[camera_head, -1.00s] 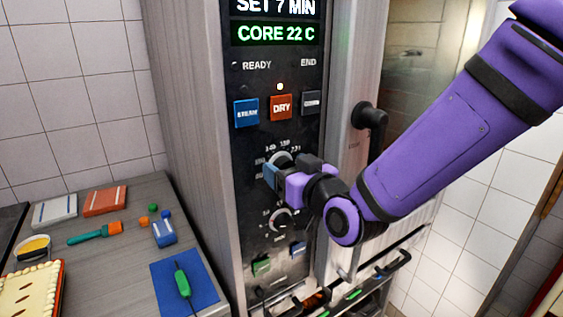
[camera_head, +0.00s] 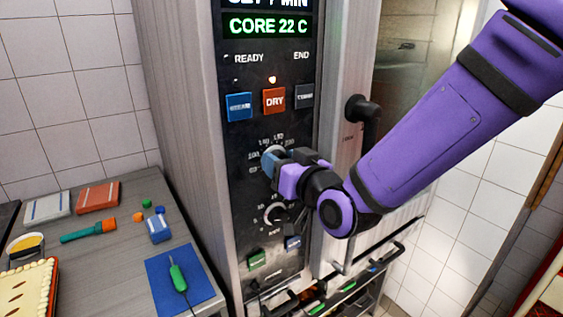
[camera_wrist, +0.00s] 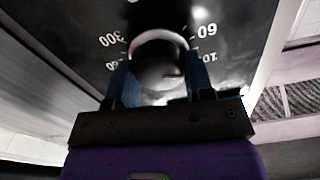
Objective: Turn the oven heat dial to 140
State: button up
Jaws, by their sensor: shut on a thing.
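The oven heat dial (camera_wrist: 160,62) is a round knob with a pale rim on the dark control panel (camera_wrist: 235,40). In the wrist view the blue fingers of my gripper (camera_wrist: 160,85) stand on either side of it, shut on it. Printed numbers, among them 300 and 60, surround the dial. In the head view my gripper (camera_head: 275,162) is at the upper dial, hiding most of it, with part of its number scale showing above. The dial's pointer setting cannot be read.
A lower dial (camera_head: 274,214) sits just below my gripper. Blue (camera_head: 239,107), red DRY (camera_head: 274,101) and dark (camera_head: 305,97) buttons are above. A black door handle (camera_head: 366,120) stands out at right. A counter (camera_head: 110,262) with several small items lies left.

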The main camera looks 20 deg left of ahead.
jog(key=m, duration=0.9)
jog(key=shift+w+d+f, duration=0.1)
jog(key=shift+d, duration=0.05)
jog(key=shift+m, duration=0.3)
dwell(0.3)
jog(key=o, duration=0.9)
